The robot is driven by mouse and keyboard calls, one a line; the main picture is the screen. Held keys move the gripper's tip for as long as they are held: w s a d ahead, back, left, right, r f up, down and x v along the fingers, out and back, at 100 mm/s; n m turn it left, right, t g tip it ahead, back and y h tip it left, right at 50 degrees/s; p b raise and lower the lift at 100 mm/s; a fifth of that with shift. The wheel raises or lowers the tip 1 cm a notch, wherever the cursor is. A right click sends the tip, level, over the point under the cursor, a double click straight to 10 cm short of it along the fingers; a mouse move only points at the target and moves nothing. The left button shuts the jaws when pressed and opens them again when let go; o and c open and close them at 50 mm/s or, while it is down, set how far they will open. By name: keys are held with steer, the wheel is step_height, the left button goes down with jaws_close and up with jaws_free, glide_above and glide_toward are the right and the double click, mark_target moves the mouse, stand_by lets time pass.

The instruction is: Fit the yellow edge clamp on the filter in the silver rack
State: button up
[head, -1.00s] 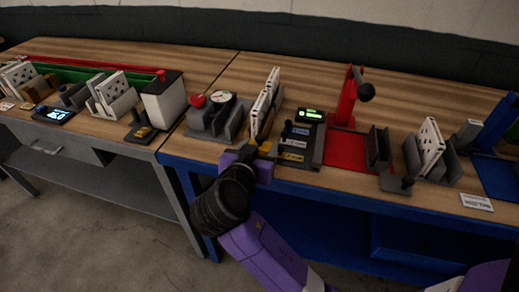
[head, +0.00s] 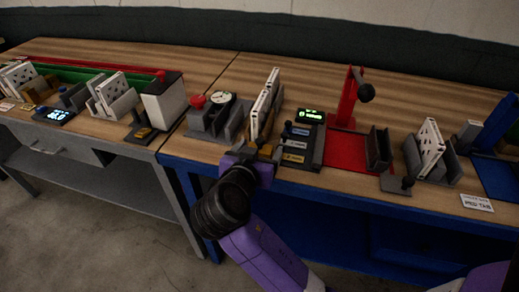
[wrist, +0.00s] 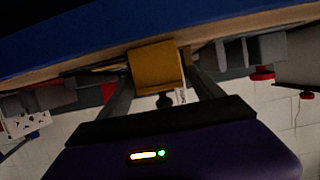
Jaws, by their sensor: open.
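The yellow edge clamp (head: 266,150) is at the near lower end of an upright white filter (head: 264,104) in the head view. The filter stands in a grey rack (head: 236,124), which I take for the silver one. My gripper (head: 263,155) is open, just in front of the rack. In the wrist view the clamp (wrist: 155,65) shows as an ochre block between the spread fingers of my gripper (wrist: 162,82). Whether the clamp is seated on the filter's edge is hidden from both views.
Right of the rack stands a dark panel with a green display (head: 311,115) and blue, grey and yellow labels. Beyond it are a red press (head: 346,110) and another grey rack with a white filter (head: 430,148). A white box (head: 163,100) stands to the left.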

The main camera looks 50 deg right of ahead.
steer(key=v, duration=1.2)
steer(key=s+a+f+n+t+y, duration=0.35)
steer(key=f+n+y, duration=0.2)
steer(key=f, duration=0.25)
steer(key=s+a+f+n+t+y, duration=0.25)
steer(key=a+f+n+y, duration=0.2)
steer(key=f+n, duration=0.3)
steer(key=s+a+n+t+y, duration=0.1)
steer(key=s+a+t+y, duration=0.1)
steer(key=s+a, duration=0.3)
steer(key=s+d+r+t+y, duration=0.1)
steer(key=s+d+r+t, duration=0.1)
steer(key=s+r, duration=0.4)
steer(key=s+d, duration=0.1)
steer(key=s, duration=0.3)
steer(key=shift+r, duration=0.35)
steer(key=shift+o, duration=0.4)
